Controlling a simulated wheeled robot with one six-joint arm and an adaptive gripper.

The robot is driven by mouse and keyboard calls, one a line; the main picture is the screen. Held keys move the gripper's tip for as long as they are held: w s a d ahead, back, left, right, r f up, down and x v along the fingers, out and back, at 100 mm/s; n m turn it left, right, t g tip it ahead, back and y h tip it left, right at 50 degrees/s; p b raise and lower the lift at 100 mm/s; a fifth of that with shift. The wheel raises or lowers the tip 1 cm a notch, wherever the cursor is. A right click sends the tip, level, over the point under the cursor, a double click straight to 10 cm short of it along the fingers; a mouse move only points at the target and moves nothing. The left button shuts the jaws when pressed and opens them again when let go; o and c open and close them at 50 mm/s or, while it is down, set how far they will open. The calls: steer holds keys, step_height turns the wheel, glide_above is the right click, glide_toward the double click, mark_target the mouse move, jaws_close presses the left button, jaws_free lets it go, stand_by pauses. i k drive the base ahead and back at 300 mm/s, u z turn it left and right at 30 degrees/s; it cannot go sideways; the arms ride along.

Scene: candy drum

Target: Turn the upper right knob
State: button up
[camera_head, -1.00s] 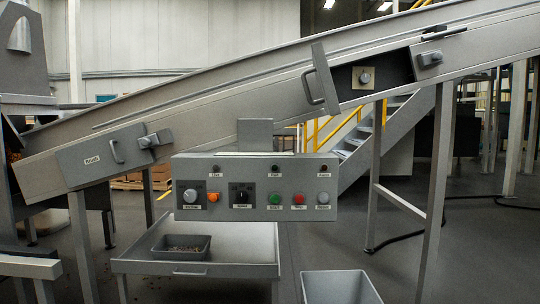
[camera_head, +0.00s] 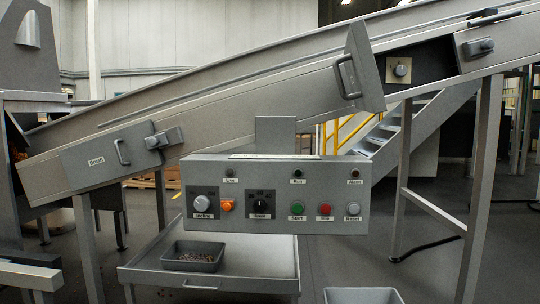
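The upper right knob (camera_head: 401,70) is a round grey knob on a small beige square plate. It sits in a dark recess in the side of the inclined conveyor, at the upper right of the head view. A hinged grey cover with a handle (camera_head: 347,76) stands swung open just left of the recess. A grey latch (camera_head: 479,47) is on the panel right of the recess. My gripper is not in the view, so its state and distance from the knob are hidden.
A grey control box (camera_head: 275,222) with knobs, buttons and lamps stands in front of the conveyor. Below are a table (camera_head: 140,273) with a grey bin (camera_head: 194,257) and another bin (camera_head: 362,296). A support leg (camera_head: 483,180) stands at the right. Open floor shows between the legs.

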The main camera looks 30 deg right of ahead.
mark_target(400, 71)
steer(key=z, duration=0.3)
steer(key=i, duration=0.9)
steer(key=z, duration=0.7)
